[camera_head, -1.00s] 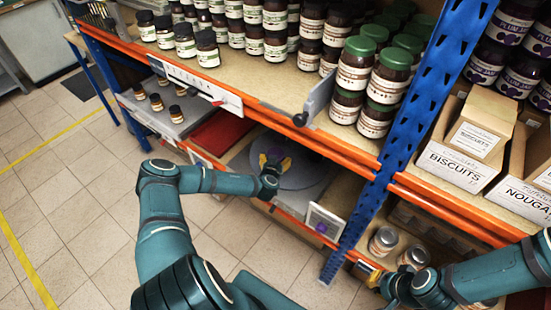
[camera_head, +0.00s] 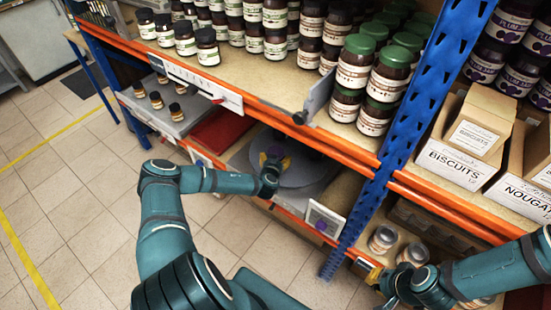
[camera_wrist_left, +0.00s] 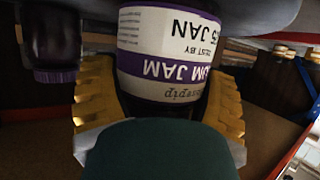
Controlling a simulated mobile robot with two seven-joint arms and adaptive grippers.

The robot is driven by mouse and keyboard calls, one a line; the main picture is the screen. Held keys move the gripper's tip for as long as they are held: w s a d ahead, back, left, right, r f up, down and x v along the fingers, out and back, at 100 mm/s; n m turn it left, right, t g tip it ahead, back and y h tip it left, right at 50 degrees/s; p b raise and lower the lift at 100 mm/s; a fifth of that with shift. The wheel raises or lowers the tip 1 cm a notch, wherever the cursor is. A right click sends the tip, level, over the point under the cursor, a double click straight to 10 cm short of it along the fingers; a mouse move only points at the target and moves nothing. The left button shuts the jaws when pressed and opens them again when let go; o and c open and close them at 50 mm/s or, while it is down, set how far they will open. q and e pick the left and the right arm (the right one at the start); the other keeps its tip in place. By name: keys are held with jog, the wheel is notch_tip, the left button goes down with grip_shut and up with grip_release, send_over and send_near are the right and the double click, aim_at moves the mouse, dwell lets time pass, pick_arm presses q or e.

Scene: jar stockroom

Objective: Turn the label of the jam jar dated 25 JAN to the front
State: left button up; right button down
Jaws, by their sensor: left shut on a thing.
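The jam jar (camera_wrist_left: 165,50) fills the top of the left wrist view, upside down in the picture. Its white and purple label reads "JAM" and "BEST BY", with "5 JAN" readable and the digit before it cut off. My left gripper (camera_wrist_left: 158,100) is shut on the jar, with a yellow finger on each side. In the head view my left gripper (camera_head: 273,163) is over a round grey plate (camera_head: 305,173) on the lower shelf; the jar is mostly hidden there. My right gripper (camera_head: 372,275) is at the lower right, its fingers mostly hidden.
Another jar with a purple lid (camera_wrist_left: 55,75) stands close by on the left in the wrist view. A blue post (camera_head: 370,205) and a card stand (camera_head: 325,221) are right of the plate. Jars (camera_head: 382,240) sit near my right gripper. The upper shelf overhangs the plate.

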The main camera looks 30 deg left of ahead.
pick_arm(q)
jog(key=o, duration=1.2)
jog(key=shift+f, duration=0.1)
jog(key=shift+s, duration=0.15)
jog(key=v, duration=1.2)
jog(key=shift+r, duration=0.2)
